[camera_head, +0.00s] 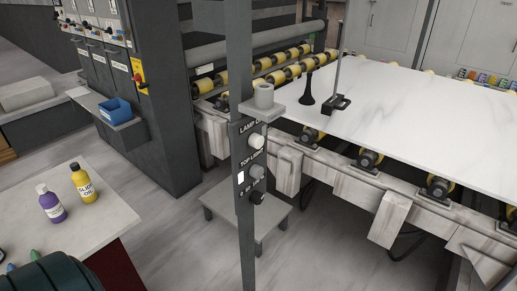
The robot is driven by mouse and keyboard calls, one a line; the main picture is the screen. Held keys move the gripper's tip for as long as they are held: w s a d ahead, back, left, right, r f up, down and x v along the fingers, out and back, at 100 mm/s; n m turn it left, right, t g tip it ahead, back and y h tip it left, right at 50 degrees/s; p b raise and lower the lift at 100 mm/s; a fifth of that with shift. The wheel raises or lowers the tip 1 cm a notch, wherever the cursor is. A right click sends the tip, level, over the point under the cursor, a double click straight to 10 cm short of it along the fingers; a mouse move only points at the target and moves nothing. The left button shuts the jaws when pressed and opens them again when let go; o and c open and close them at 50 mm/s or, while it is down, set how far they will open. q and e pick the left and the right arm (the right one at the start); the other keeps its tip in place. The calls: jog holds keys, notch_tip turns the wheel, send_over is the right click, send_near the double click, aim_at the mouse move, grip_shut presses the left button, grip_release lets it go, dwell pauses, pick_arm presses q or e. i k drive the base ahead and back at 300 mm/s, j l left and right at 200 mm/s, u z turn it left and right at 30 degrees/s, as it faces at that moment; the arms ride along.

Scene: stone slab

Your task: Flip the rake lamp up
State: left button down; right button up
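A dark control panel (249,172) is fixed to a grey upright post (239,60) in the middle of the view. Its upper label begins with "LAMP" and is partly cut off; a lower one seems to read "TOP LIGHT". A pale round knob (257,141) sits by the upper label, a grey knob (256,171) below it, and a black knob (258,198) lowest. A small white switch (240,177) is on the panel's left side. I cannot tell which control is the rake lamp's, or its position. Neither of my grippers is in view.
A white stone slab (430,115) lies on a roller conveyor at right, with a black stand (337,102) on it. A grey cup (263,95) sits on a small shelf above the panel. A low stool (247,212) stands behind the post. Bottles (83,182) stand on the left table.

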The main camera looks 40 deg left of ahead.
aim_at(331, 106)
jog(key=i+u, duration=0.15)
jog(key=u, duration=0.3)
jog(key=i+l+u, duration=0.1)
jog(key=u, duration=0.35)
jog(key=i+l+u, duration=0.45)
jog(key=i+l, duration=0.15)
jog(key=l, duration=0.2)
jog(key=i+l+u, duration=0.2)
jog(key=l, duration=0.25)
jog(key=i+l, duration=0.15)
jog(key=l, duration=0.15)
jog(key=i+l, duration=0.15)
jog(key=l, duration=0.2)
jog(key=i+l, duration=0.35)
jog(key=l, duration=0.25)
